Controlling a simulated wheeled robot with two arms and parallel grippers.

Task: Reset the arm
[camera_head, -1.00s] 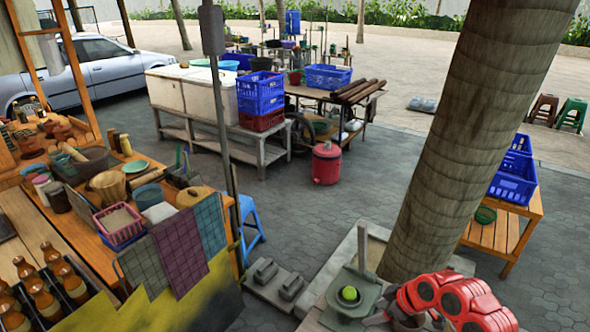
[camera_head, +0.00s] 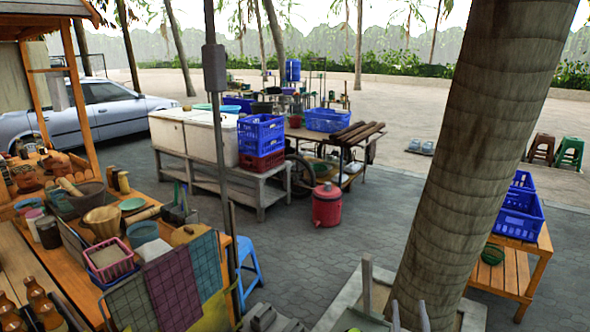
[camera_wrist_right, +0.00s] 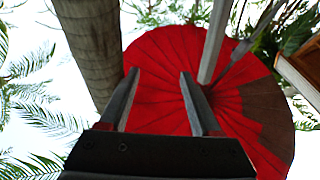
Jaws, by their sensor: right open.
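The tree trunk (camera_head: 470,150) rises just right of my right gripper; it also shows in the wrist view (camera_wrist_right: 90,45). The red umbrella (camera_wrist_right: 160,75) with its pole is overhead. A wooden table with blue crates (camera_head: 518,218) stands at right. Paved ground lies open beyond.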

